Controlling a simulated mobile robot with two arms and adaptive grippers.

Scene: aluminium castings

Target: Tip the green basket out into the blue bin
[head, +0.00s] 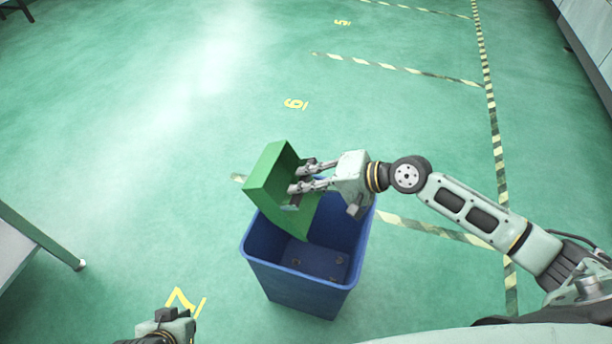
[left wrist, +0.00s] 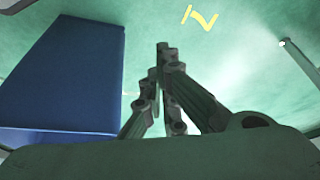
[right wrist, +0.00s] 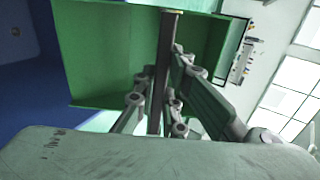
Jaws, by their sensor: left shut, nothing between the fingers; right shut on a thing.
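The green basket (head: 270,177) is held tilted on its side above the back part of the blue bin (head: 300,285). My right gripper (head: 296,178) is shut on the basket; in the right wrist view its fingers (right wrist: 160,100) close on a divider or wall of the basket (right wrist: 110,60). The part of the basket's inside that shows looks empty. The bin stands upright on the floor, with a few small castings (head: 297,262) on its bottom. My left gripper (left wrist: 160,90) is shut and empty, low beside the bin, which also shows in the left wrist view (left wrist: 70,80).
The green floor around the bin is open, with yellow-black striped lines (head: 400,68) and yellow numbers. A table with a green leg (head: 45,238) stands at the left edge. A pale cabinet (head: 590,40) is at the far right.

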